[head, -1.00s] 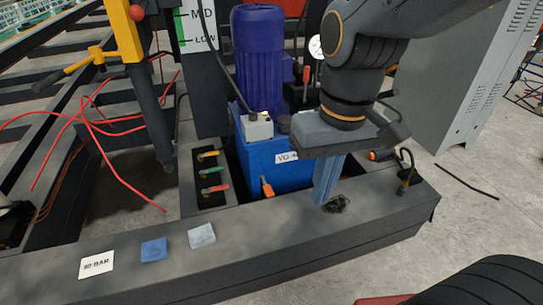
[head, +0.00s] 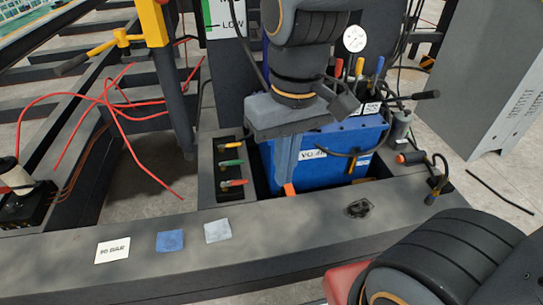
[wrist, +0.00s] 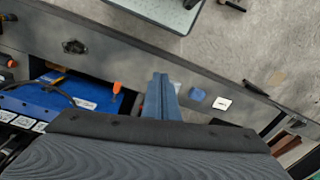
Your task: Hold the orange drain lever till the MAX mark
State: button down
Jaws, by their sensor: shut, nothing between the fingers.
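The orange drain lever (head: 290,189) is at the lower front of the blue tank (head: 325,178), just beyond my fingertips and partly hidden by them. In the wrist view the orange lever (wrist: 117,88) stands to the left of my fingers, with a visible gap. My gripper (head: 284,180) points down in front of the tank, shut and empty; it also shows in the wrist view (wrist: 160,78). The level board (head: 224,18) shows only its LOW mark at the top edge. The MAX mark is out of view.
A small panel with yellow, green and red valve handles (head: 231,163) stands left of the tank. Red, yellow and blue levers (head: 360,68) rise behind it. A beam (head: 300,223) runs in front, bearing a white card (head: 112,250) and two cloths (head: 170,240).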

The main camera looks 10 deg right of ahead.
jog(key=n+p, duration=0.6)
jog(key=n, duration=0.9)
send_over(290, 189)
notch_tip(290, 189, down, 21)
jog(key=shift+f+h, duration=0.2)
jog(key=shift+h, duration=0.1)
jog(key=shift+s+f, duration=0.1)
notch_tip(290, 189, down, 14)
jog(key=shift+r+b, duration=0.1)
jog(key=shift+b, duration=0.2)
